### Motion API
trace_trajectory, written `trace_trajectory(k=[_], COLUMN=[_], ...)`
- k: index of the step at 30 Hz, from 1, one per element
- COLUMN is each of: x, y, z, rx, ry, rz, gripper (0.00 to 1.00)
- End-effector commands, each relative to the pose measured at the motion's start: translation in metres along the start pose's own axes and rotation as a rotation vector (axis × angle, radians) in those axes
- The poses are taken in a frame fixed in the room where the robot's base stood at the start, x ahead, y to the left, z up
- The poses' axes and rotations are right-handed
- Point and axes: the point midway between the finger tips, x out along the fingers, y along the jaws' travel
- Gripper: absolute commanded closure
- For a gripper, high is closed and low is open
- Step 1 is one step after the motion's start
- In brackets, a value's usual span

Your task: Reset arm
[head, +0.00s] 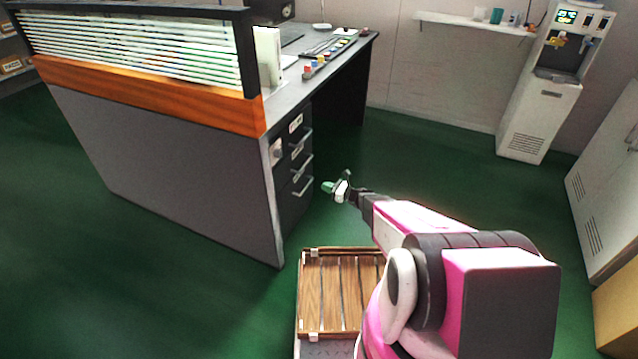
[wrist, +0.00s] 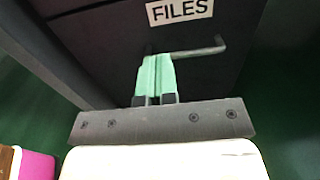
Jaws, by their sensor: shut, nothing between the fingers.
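My gripper (head: 328,187) is at the end of my pink and white arm, in the middle of the head view, just right of the desk's drawer unit. In the wrist view its two green fingers (wrist: 155,80) are together and hold nothing. Beyond them is a dark drawer front (wrist: 110,55) with a white FILES label (wrist: 180,10). A grey bar handle (wrist: 200,50) on that drawer shows behind the fingertips. Whether the fingers touch the handle cannot be told.
The desk's grey side panel (head: 180,170) fills the left. A drawer unit (head: 294,170) with several handles faces my arm. A water dispenser (head: 545,90) and a grey cabinet (head: 610,180) stand at the right. Green floor (head: 450,160) is clear between them.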

Motion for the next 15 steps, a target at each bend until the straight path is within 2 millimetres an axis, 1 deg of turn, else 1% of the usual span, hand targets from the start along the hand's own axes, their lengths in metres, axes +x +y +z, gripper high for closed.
trace_trajectory(k=[5,8,11,15], x=[-0.004,-0.005,-0.007,-0.016], y=[0.001,0.005,0.017,0.045], z=[0.0,0.006,0.019,0.045], rx=[-0.001,-0.026,-0.097,-0.275], ry=[0.001,0.016,0.06,0.169], rz=[0.001,0.017,0.063,0.185], gripper=[1.0,1.0,1.0,1.0])
